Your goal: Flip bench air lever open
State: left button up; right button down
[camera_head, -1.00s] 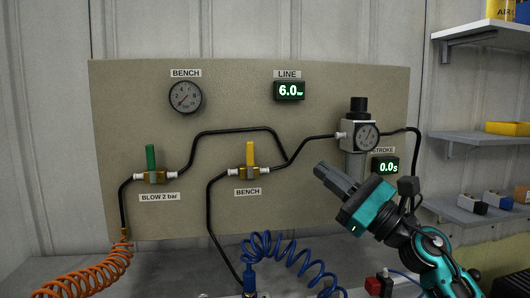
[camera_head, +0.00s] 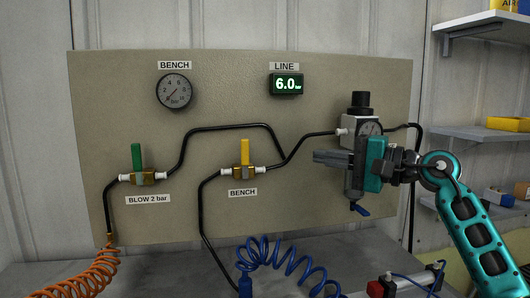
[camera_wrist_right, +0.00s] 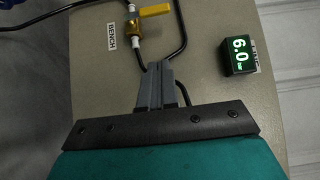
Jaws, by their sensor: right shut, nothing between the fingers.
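The bench air valve has a yellow lever (camera_head: 244,152) standing upright, across its roughly horizontal hose line, above the lower BENCH label (camera_head: 243,192). The yellow lever also shows at the top of the right wrist view (camera_wrist_right: 156,10). My right gripper (camera_head: 316,157) is shut and empty, its fingers pointing left toward the valve. In the head view it appears right of the lever with a clear gap between them. In the right wrist view the shut fingertips (camera_wrist_right: 160,65) appear below the brass valve body (camera_wrist_right: 134,30). My left gripper is out of view.
A green-levered valve (camera_head: 137,158) stands to the left, lever upright. The BENCH gauge (camera_head: 174,91) reads near zero; the LINE display (camera_head: 286,84) reads 6.0. My right gripper partly covers the regulator (camera_head: 361,128). A blue coiled hose (camera_head: 290,262) lies below.

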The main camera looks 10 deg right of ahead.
aim_at(245, 152)
pick_arm(q)
jog(key=p, duration=0.1)
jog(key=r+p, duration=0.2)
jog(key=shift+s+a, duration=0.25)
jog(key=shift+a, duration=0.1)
pick_arm(e)
jog(key=s+a+x, duration=0.2)
jog(key=x, duration=1)
jog(key=shift+w+a, duration=0.2)
jog(key=shift+w, duration=0.05)
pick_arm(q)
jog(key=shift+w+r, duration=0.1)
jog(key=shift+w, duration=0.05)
